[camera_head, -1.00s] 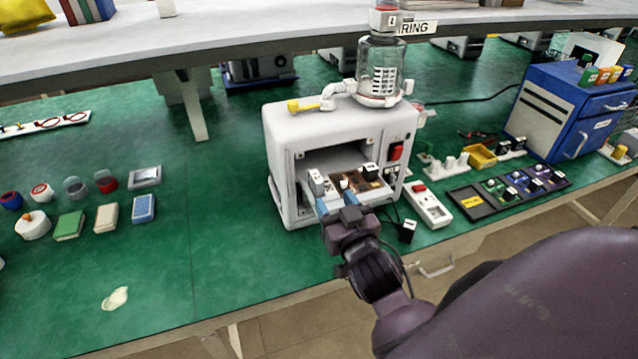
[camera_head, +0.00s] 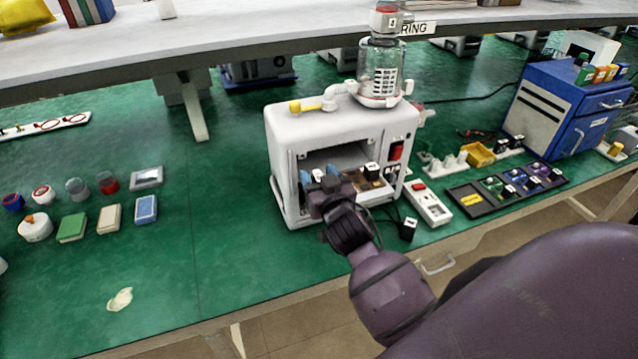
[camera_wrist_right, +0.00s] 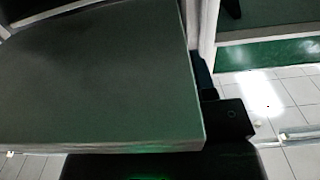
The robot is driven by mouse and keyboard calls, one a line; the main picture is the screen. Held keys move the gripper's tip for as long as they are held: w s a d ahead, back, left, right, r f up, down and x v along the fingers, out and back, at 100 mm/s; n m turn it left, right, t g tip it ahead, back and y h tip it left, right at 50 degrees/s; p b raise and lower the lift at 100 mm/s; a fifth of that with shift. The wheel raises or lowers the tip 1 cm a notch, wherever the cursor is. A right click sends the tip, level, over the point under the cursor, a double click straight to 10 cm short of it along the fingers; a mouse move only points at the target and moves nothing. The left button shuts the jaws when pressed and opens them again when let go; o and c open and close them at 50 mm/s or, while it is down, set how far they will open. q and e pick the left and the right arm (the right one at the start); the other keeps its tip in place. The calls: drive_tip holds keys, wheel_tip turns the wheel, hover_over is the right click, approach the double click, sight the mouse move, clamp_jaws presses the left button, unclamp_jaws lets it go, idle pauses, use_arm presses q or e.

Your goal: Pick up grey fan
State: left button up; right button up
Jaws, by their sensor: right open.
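The white canister pump (camera_head: 345,125) stands on the green bench with its front bay open. A low tray of parts sits in the bay. One white part with a dark top (camera_head: 371,170) shows at the tray's right, beside brown parts. My right gripper (camera_head: 325,184) is at the front left of the bay, open, over the tray's left part. It hides most of what is there, and I cannot make out the grey fan for certain. In the right wrist view a large grey surface (camera_wrist_right: 95,80) fills the left, close to a dark finger (camera_wrist_right: 205,80). My left gripper is not in view.
A white power strip (camera_head: 428,203) and a black tray of small parts (camera_head: 475,203) lie right of the pump. A blue cabinet (camera_head: 555,110) stands far right. Several jars and boxes, including a green box (camera_head: 72,227), stand left. The bench between is clear.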

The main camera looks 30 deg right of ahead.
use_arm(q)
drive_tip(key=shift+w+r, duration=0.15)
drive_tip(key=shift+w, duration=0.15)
use_arm(e)
clamp_jaws()
drive_tip(key=shift+r, duration=0.5)
wheel_tip(320, 180, up, 3)
drive_tip(key=shift+f, duration=0.1)
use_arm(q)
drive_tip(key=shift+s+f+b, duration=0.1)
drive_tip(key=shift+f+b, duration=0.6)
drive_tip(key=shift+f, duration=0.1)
use_arm(e)
drive_tip(key=v, duration=1.8)
drive_tip(key=shift+f, duration=0.2)
drive_tip(key=shift+d, duration=0.1)
